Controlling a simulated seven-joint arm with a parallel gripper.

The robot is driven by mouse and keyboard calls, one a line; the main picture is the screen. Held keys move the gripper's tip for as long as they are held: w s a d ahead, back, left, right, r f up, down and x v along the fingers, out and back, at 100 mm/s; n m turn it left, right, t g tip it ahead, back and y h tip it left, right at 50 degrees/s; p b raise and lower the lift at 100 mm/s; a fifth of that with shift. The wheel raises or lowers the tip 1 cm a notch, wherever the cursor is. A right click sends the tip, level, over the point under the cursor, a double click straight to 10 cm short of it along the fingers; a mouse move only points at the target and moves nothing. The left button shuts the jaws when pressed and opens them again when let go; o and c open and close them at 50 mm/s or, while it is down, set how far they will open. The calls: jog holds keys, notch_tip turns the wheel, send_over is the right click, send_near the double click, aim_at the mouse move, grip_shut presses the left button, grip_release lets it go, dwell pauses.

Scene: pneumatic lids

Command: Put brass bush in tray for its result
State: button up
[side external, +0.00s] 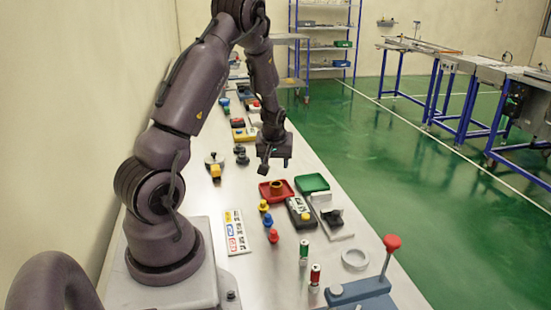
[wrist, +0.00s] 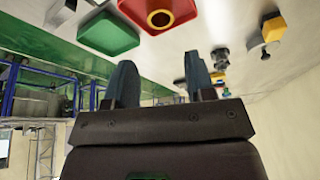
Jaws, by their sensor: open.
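The brass bush (side external: 277,185), a gold-coloured ring, lies in the red tray (side external: 264,196). In the wrist view the bush (wrist: 160,26) sits inside the red tray (wrist: 187,12) at the top edge. The green tray (side external: 313,183) stands beside the red one, to its right and slightly farther back; it looks empty, and it also shows in the wrist view (wrist: 108,34). My gripper (side external: 274,168) is open and empty, in the air above and behind the red tray. In the wrist view its two fingers (wrist: 158,70) are apart with nothing between them.
A dark box with a yellow button (side external: 301,212) and a grey fixture (side external: 332,217) stand in front of the trays. Yellow, blue and red pegs (side external: 268,220) stand left of them. A lever with a red knob (side external: 391,243) rises at the front right. A grey ring (side external: 355,259) lies nearby.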

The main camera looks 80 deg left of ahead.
jog(key=w+d+r+m+t+h, duration=0.3)
jog(key=d+r+m, duration=0.4)
jog(key=d+r, duration=1.15)
jog(key=s+d+r+m, duration=0.2)
jog(key=s+d+m, duration=0.1)
jog(key=s+d, duration=0.2)
jog(key=s+d+r+m+t+h, duration=0.1)
jog(key=s+d+m, duration=0.3)
jog(key=d, duration=0.6)
jog(key=shift+s+r, duration=0.6)
jog(key=shift+r, duration=0.05)
